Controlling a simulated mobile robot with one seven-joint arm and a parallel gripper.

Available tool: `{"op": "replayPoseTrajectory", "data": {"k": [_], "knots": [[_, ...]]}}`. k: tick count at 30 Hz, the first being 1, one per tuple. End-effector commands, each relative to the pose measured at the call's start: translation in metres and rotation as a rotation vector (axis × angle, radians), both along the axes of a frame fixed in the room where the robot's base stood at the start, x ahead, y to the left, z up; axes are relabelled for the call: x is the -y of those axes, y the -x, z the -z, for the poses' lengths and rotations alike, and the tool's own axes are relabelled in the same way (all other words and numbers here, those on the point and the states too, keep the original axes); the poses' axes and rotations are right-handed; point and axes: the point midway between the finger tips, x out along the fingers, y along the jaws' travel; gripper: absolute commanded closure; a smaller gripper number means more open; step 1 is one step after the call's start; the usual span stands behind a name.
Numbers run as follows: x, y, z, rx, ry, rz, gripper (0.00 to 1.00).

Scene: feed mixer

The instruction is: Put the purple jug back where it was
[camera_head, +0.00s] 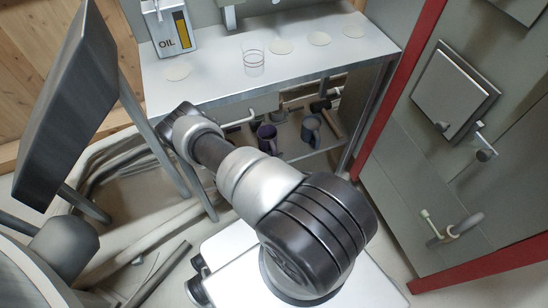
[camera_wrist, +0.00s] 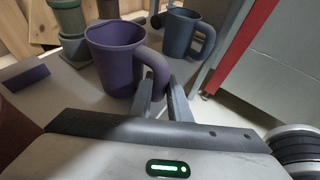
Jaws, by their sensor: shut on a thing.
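The purple jug (camera_wrist: 112,62) is upright in the wrist view, its open rim up and its handle to the right, towards my gripper. My gripper (camera_wrist: 161,84) is shut on the jug's handle. The jug's base is over the pale shelf (camera_wrist: 82,88); I cannot tell whether it rests on it or hangs just above. In the head view the purple jug (camera_head: 267,138) shows at the lower shelf under the counter, while my fingers are not clear there.
A blue-grey jug (camera_wrist: 186,36) stands to the right of the purple one, with a gap. Stacked green pots (camera_wrist: 72,22) stand behind left. A flat purple piece (camera_wrist: 25,77) lies left.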

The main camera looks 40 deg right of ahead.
Motion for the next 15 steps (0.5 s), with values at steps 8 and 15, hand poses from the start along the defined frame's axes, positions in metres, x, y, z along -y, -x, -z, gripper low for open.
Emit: {"op": "replayPoseTrajectory", "data": {"k": [8, 15], "knots": [[-0.0001, -0.0007, 0.0033, 0.002, 0.001, -0.001, 1.0], [-0.0002, -0.0006, 0.0063, 0.001, 0.001, 0.0, 0.65]]}}
